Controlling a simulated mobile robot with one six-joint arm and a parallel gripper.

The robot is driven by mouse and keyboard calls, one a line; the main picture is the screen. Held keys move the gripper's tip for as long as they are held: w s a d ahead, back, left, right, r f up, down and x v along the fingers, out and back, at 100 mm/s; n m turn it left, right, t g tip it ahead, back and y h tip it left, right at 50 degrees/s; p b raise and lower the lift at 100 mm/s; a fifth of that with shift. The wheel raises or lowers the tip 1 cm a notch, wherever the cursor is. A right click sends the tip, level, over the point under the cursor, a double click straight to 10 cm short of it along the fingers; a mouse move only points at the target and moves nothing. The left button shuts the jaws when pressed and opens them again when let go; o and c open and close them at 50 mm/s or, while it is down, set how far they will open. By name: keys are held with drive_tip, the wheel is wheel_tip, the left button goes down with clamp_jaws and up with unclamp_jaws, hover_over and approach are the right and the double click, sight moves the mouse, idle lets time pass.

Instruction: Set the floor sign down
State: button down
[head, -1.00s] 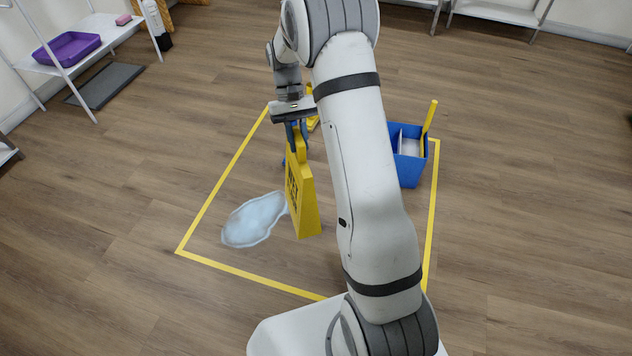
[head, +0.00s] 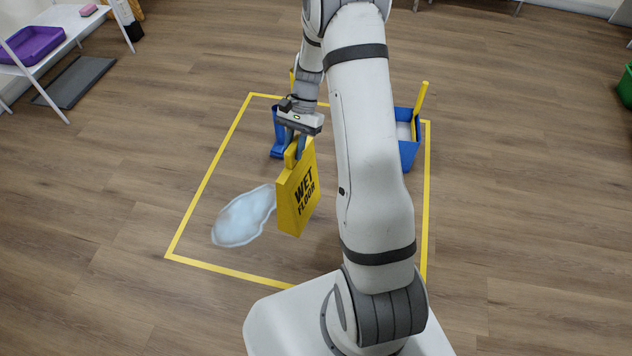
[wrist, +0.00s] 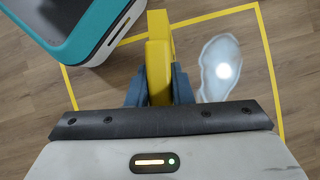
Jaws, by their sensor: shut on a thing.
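The yellow floor sign (head: 298,197) reads "WET FLOOR" and hangs roughly upright from my gripper (head: 297,150). My gripper is shut on the sign's top; the wrist view shows the blue fingers on both sides of the yellow sign (wrist: 158,62). In the head view the sign is just right of the pale puddle (head: 243,217), inside the yellow floor outline (head: 215,268). The puddle also shows right of the sign in the wrist view (wrist: 219,68). I cannot tell whether the sign's bottom touches the floor.
A blue bucket (head: 408,155) with a yellow handle stands at the outline's right side, partly behind my arm. Another blue thing (head: 279,140) stands behind my gripper. A purple tray (head: 32,45) sits on a white shelf, with a grey mat (head: 75,82) nearby. Floor left of the puddle is clear.

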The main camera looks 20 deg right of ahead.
drive_tip(key=s+d+f+m+t+b, duration=0.2)
drive_tip(key=s+d+f+m+t, duration=0.7)
drive_tip(key=m, duration=0.7)
wheel_tip(320, 180, down, 11)
drive_tip(key=d+g+b, duration=0.1)
drive_tip(key=b, duration=0.4)
drive_tip(key=shift+w+d+f+y, duration=0.2)
drive_tip(key=shift+w+d+y, duration=0.1)
drive_tip(key=shift+w, duration=0.05)
drive_tip(key=shift+f, duration=0.15)
drive_tip(key=c, duration=1.3)
unclamp_jaws()
